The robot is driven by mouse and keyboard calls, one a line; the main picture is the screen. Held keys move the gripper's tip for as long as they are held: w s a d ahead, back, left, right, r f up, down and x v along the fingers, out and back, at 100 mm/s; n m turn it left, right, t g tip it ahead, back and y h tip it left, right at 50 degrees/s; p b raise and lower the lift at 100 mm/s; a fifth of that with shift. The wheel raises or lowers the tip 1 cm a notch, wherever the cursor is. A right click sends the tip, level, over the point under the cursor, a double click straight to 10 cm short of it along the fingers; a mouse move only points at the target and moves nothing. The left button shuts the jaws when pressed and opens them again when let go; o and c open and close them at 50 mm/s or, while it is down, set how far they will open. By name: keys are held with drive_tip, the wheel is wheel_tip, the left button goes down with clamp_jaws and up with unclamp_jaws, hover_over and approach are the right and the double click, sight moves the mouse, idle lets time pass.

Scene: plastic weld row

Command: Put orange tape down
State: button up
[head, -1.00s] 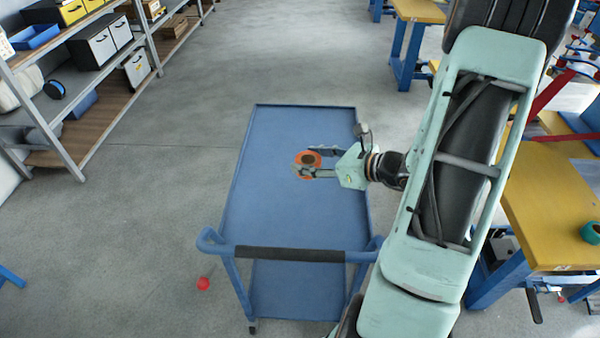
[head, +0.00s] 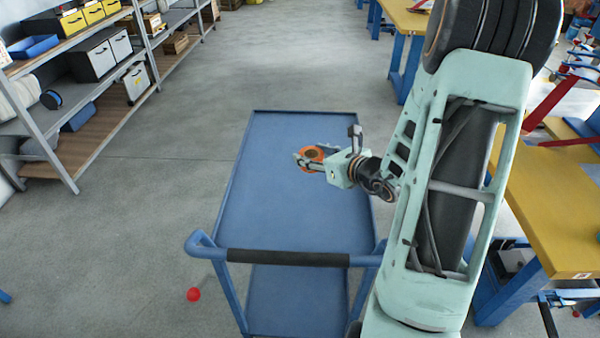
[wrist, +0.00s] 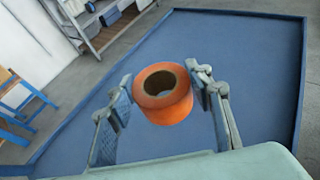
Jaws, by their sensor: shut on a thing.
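The orange tape (head: 313,153) is a thick ring with a dark hole through it. In the wrist view the orange tape (wrist: 166,113) sits between the two fingers, its hole facing up and toward the camera. My gripper (head: 308,158) is shut on it, and in the wrist view my gripper (wrist: 163,88) has one finger on each side of the roll. Both are over the upper right part of the blue cart top (head: 270,205). I cannot tell how much space lies between the tape's underside and the cart.
The cart top is otherwise bare, with a low raised rim. Its black-gripped handle (head: 288,258) is at the near end. Shelves with boxes (head: 97,55) stand at left, a yellow workbench (head: 555,215) at right. A red ball-like object (head: 193,294) is by the cart's lower left.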

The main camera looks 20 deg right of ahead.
hover_over(300, 181)
drive_tip(key=f, duration=0.5)
drive_tip(key=shift+s+d+b, duration=0.15)
drive_tip(key=shift+s+b, duration=0.15)
drive_tip(key=shift+s, duration=0.1)
drive_tip(key=f, duration=0.3)
drive_tip(key=shift+w+a, duration=0.2)
drive_tip(key=shift+w, duration=0.1)
drive_tip(key=shift+f, duration=0.4)
drive_tip(key=shift+f+b, duration=0.2)
drive_tip(key=shift+b, duration=0.2)
drive_tip(key=o, duration=1.2)
drive_tip(key=shift+r, duration=0.1)
